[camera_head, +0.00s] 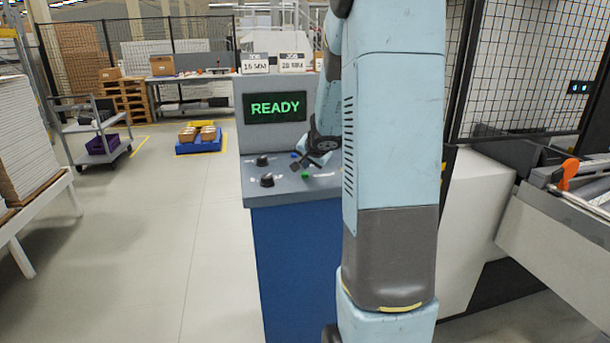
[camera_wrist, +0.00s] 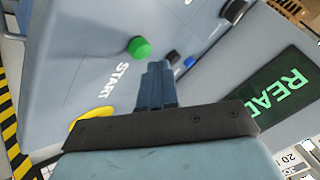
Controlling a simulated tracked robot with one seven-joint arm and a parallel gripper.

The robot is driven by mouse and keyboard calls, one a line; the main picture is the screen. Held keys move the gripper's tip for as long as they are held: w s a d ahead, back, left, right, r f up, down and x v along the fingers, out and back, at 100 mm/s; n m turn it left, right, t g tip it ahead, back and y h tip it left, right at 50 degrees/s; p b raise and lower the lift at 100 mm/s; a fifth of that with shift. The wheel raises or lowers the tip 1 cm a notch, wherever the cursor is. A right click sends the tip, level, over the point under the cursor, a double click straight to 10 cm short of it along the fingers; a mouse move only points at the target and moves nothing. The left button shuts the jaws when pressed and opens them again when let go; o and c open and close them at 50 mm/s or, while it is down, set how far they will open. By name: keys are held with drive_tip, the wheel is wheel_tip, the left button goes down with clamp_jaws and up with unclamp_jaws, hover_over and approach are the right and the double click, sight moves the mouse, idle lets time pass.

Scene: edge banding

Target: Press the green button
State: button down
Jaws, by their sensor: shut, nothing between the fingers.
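The green button (camera_head: 306,175) sits on the sloped top of a grey and blue control console (camera_head: 290,240) in the head view. In the wrist view the green button (camera_wrist: 139,47) stands out from the grey panel, beside the printed word START. My gripper (camera_wrist: 158,68) is shut and empty, its fingertips just right of and below the green button in that picture, apart from it. My arm hides the console's right part.
Black knobs (camera_head: 266,180) and a blue button (camera_head: 294,155) are on the same panel. A yellow part (camera_wrist: 92,117) lies near the green button in the wrist view. The screen (camera_head: 275,108) reads READY. A machine with an orange handle (camera_head: 568,174) stands at right.

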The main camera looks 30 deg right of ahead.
drive_tip(key=shift+f, duration=0.1)
drive_tip(key=shift+f, duration=0.25)
